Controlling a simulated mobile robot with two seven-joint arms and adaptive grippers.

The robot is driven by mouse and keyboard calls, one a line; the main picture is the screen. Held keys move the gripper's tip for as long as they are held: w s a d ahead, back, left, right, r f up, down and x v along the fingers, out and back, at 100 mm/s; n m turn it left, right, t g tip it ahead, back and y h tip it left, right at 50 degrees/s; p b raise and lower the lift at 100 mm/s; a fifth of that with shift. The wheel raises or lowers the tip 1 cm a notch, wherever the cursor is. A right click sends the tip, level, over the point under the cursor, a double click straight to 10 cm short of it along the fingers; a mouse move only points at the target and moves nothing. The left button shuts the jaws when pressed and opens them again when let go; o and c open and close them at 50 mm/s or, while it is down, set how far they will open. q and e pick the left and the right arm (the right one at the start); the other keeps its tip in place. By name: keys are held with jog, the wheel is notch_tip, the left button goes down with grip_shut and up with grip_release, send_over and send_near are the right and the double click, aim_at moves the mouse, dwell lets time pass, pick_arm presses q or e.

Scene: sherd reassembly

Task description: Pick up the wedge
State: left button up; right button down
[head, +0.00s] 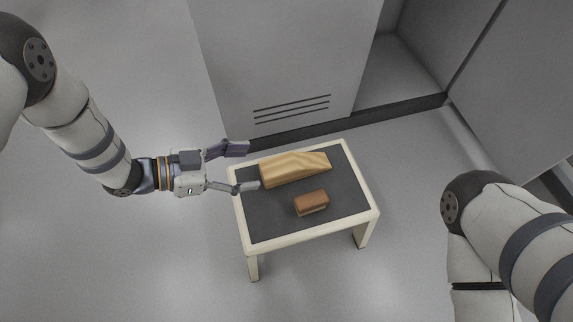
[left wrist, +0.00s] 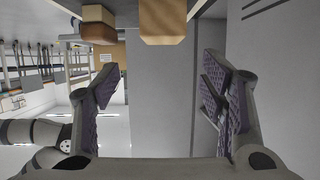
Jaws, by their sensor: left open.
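The wedge, a long light-wood piece with striped grain (head: 295,167), lies on the dark top of a small table (head: 262,222), near its back edge. Its end also shows at the top middle of the left wrist view (left wrist: 162,24). My left gripper (head: 251,167) is open and empty at the table's left edge. Its fingers point right, towards the wedge's near end, with a gap between them and the wood. In the left wrist view the spread fingers (left wrist: 160,84) have nothing between them. My right gripper is outside both views.
A small brown block (head: 311,203) lies on the table in front of the wedge. It also shows in the left wrist view (left wrist: 98,32). A grey cabinet (head: 280,60) stands behind the table. Floor is free left of and before the table.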

aim_at(284, 163)
pick_arm(q)
jog(key=b+x, duration=0.2)
jog(key=x, duration=0.4)
jog(key=shift+d+f, duration=0.25)
jog(key=shift+d, duration=0.05)
jog(key=b+x, duration=0.2)
jog(key=x, duration=0.3)
jog(key=shift+w+a+f, duration=0.15)
jog(key=shift+w+f, duration=0.05)
jog(key=shift+f, duration=0.05)
jog(key=shift+w, duration=0.1)
jog(key=shift+r, duration=0.15)
jog(key=shift+c, duration=1.1)
jog(key=c, duration=1.1)
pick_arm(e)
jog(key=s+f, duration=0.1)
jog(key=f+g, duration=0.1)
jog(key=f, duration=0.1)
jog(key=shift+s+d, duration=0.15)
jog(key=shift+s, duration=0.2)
